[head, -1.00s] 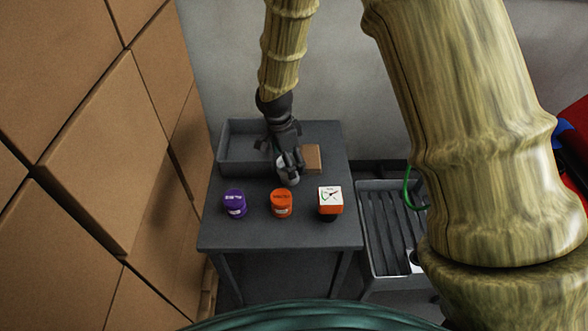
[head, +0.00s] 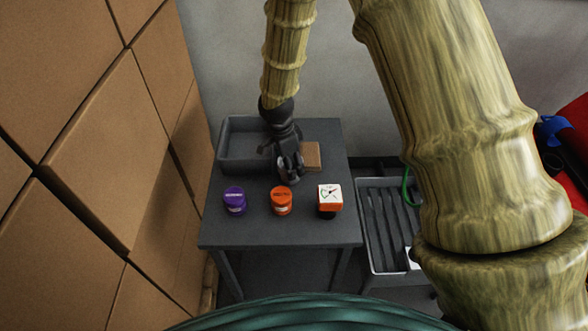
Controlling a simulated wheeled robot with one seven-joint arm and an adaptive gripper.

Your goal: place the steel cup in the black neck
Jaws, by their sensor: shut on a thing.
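My gripper (head: 288,172) is over the grey table, behind the orange-lidded jar. It is shut on the steel cup (head: 286,178), which shows as a small grey metallic patch between the dark fingers. The fingers hide most of the cup, and I cannot tell if it touches the table. A dark round part (head: 551,162) shows at the right edge beside a red machine. I cannot tell whether it is the black neck.
On the grey table (head: 225,234) stand a purple jar (head: 234,200), an orange jar (head: 281,201) and an orange-and-white gauge (head: 330,196). A grey tray (head: 226,150) and brown block (head: 312,156) lie behind. Boxes (head: 110,150) wall the left; a ribbed tray (head: 384,225) is right.

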